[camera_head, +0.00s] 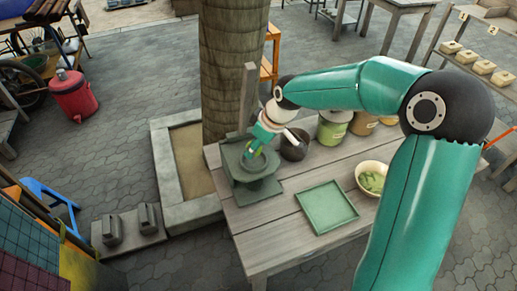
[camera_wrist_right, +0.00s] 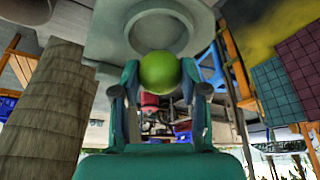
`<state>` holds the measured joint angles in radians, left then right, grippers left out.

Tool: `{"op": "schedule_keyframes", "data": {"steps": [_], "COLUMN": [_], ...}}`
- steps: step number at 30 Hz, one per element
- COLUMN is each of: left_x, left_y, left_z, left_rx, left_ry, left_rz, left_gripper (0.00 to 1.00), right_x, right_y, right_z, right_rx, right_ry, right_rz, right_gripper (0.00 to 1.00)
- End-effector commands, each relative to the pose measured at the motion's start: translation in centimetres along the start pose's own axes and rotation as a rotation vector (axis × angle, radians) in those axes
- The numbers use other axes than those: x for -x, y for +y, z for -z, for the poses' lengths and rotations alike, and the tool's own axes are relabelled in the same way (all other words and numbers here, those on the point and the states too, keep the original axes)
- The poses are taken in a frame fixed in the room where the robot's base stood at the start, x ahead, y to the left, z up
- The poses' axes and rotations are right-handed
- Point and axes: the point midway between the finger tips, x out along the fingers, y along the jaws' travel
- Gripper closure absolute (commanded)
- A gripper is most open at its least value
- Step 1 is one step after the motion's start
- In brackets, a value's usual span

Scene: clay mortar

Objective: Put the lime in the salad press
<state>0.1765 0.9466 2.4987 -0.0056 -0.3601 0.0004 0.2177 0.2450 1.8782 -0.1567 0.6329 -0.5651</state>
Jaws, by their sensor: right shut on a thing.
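The salad press (camera_head: 257,188) is a grey-green stand with an upright post at the table's left end. My right gripper (camera_head: 255,148) is over the press, pointing down. In the right wrist view, the round green lime (camera_wrist_right: 160,73) sits between the two fingers of my right gripper (camera_wrist_right: 159,90), which is shut on it. A grey round ring (camera_wrist_right: 160,16) of the press shows beyond the lime. The lime appears above the press; the exact gap cannot be told. In the head view the gripper partly hides the lime. My left gripper is not in view.
A green tray (camera_head: 326,206) lies on the wooden table (camera_head: 283,240). A pale bowl (camera_head: 371,178) with green pieces stands to its right. A dark round pot (camera_head: 294,145) and several lidded jars (camera_head: 332,128) stand behind. A tree trunk (camera_head: 232,65) rises behind the press.

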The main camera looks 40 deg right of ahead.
Motion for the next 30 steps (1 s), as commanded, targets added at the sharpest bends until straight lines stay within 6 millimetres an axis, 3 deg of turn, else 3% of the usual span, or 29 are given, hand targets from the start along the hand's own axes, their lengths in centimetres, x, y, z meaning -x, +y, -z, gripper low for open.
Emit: {"op": "schedule_keyframes", "data": {"steps": [9,20,21,25,30], "left_x": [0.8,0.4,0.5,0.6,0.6], "left_y": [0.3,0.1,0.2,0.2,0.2], "left_z": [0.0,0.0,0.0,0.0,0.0], "left_rx": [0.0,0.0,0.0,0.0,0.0], "left_ry": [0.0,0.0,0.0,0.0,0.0], "left_rz": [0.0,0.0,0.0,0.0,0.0], "left_gripper": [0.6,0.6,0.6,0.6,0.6], "right_x": [-3.0,-3.5,-3.4,-3.4,-3.4], "right_y": [0.0,0.0,0.0,0.0,0.0], "right_z": [-1.2,-1.4,-1.4,-1.3,-1.4], "right_rx": [-0.001,0.0,0.0,0.0,0.0], "right_ry": [-0.002,0.0,0.0,0.0,0.0], "right_rz": [0.002,0.0,0.0,0.0,0.001], "right_gripper": [0.96,0.96,0.52,0.31,0.31]}}
